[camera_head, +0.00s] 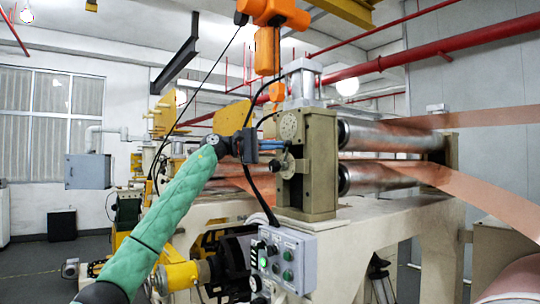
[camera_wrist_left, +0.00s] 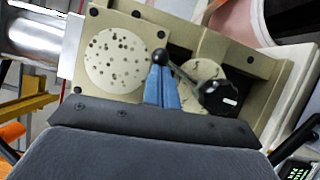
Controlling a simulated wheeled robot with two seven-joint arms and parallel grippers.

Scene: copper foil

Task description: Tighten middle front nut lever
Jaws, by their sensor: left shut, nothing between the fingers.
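The nut lever (camera_wrist_left: 185,75) is a thin metal rod on the beige roller housing, seen in the left wrist view. It has a small black ball (camera_wrist_left: 160,57) at one end and a larger black knob (camera_wrist_left: 218,97) at the other. My left gripper (camera_wrist_left: 161,70) is shut with nothing between its blue fingers. Its fingertips are right at the small ball; I cannot tell whether they touch it. In the head view, my left gripper (camera_head: 283,145) reaches the housing's front face from the left, and the lever's dark knob (camera_head: 284,162) shows just below the fingers. My right gripper is not in view.
The beige housing (camera_head: 320,165) carries round perforated plates (camera_wrist_left: 115,60) and steel rollers (camera_head: 375,137) with copper foil (camera_head: 470,188). A grey button box (camera_head: 285,262) stands below. An orange hoist (camera_head: 272,12) and a black cable hang close above my gripper.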

